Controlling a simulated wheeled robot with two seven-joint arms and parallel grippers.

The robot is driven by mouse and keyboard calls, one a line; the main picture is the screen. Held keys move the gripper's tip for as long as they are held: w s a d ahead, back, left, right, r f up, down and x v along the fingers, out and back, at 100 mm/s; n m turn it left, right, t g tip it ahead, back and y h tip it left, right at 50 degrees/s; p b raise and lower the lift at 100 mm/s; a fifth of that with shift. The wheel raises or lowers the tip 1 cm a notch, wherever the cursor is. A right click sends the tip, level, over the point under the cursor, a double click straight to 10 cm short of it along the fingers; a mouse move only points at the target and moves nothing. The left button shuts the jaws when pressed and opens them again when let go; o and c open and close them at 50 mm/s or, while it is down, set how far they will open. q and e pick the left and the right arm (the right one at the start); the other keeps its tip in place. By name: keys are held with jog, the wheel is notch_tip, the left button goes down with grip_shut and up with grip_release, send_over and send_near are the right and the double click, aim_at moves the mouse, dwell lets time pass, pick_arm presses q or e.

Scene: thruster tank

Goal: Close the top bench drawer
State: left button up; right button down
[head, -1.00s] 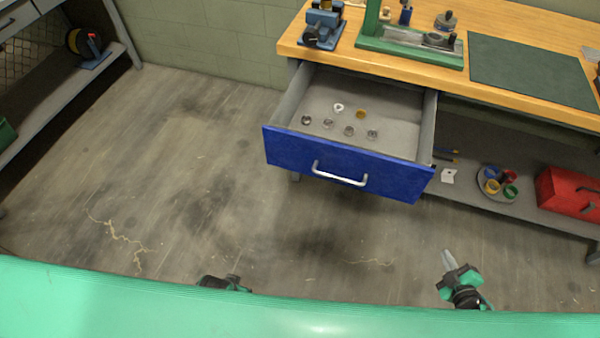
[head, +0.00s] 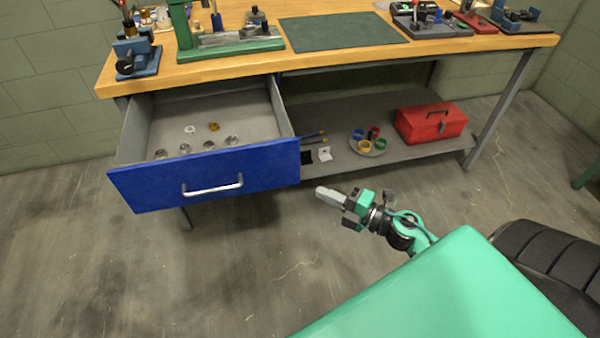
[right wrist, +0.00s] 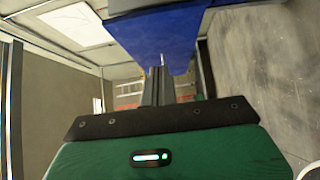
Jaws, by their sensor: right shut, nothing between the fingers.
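The top bench drawer (head: 205,178) is pulled well out from under the workbench, its blue front facing me. A silver bar handle (head: 212,188) crosses the front. Several small round metal parts and a brass-coloured one lie inside. My right gripper (head: 322,191) is shut and empty, just right of the drawer front's right end, pointing left; in the head view I cannot tell the exact gap. In the right wrist view the shut fingers (right wrist: 162,85) show with the blue drawer front (right wrist: 155,30) beyond and above them. My left gripper is not in view.
The wooden bench top (head: 240,62) holds a green press stand, a dark green mat (head: 340,31) and tools. On the lower shelf (head: 345,170) stand a red toolbox (head: 430,122) and a round tray of coloured rings (head: 368,145). The floor before the drawer is clear.

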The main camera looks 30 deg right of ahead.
aim_at(287, 166)
jog(key=w, duration=0.3)
jog(key=w+a, duration=0.1)
jog(key=w, duration=0.2)
jog(key=w+a, duration=0.1)
jog(key=w, duration=0.2)
jog(key=shift+p, duration=0.3)
jog(key=shift+w, duration=0.2)
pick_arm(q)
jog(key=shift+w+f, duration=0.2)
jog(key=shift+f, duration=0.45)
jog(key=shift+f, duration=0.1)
